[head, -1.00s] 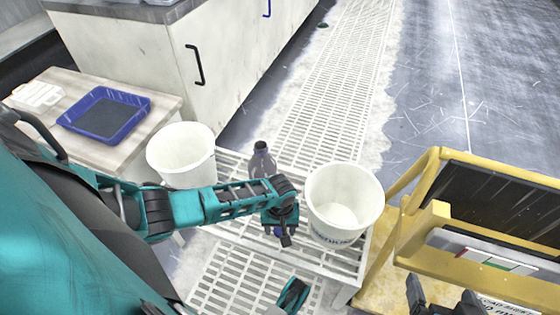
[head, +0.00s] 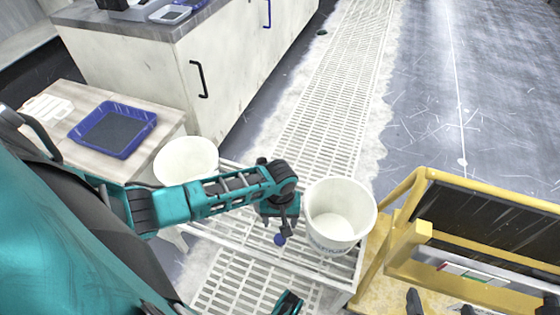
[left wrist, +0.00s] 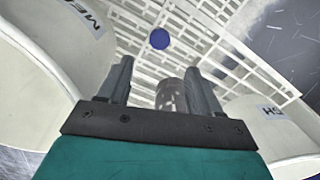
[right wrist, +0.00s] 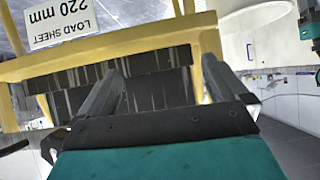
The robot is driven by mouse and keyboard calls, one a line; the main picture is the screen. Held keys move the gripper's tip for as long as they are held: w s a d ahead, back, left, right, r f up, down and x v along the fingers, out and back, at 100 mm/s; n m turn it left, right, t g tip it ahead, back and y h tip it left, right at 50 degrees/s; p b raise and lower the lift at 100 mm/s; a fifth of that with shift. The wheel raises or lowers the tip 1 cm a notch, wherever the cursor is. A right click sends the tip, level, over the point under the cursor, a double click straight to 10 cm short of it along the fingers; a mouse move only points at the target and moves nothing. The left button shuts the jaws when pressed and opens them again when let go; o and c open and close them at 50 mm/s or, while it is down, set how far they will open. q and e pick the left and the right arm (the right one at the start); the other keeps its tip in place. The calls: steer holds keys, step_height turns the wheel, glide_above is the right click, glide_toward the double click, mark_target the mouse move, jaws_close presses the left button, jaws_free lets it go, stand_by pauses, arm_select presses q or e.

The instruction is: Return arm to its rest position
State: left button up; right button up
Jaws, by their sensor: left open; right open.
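My left gripper (head: 279,215) points down between two white buckets, above the white slatted rack. In the left wrist view its two fingers (left wrist: 158,70) are apart. A grey, see-through cylinder (left wrist: 171,95) shows between or beyond them; I cannot tell whether it touches them. A blue round thing (head: 280,239) shows just below the gripper, and beyond the fingertips in the left wrist view (left wrist: 159,38). My right gripper (head: 440,302) is at the bottom right edge, partly cut off. In the right wrist view its fingers (right wrist: 155,75) are apart and empty, facing the yellow frame.
The right bucket (head: 340,215) stands close beside my left gripper; the left bucket (head: 186,158) is partly behind my arm. A yellow frame (head: 398,245) with dark panels is at the right. A blue tray (head: 113,130) sits on a side table. The slatted floor strip (head: 330,110) is clear.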

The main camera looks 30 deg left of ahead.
arm_select(q)
steer(key=shift+r, duration=0.4)
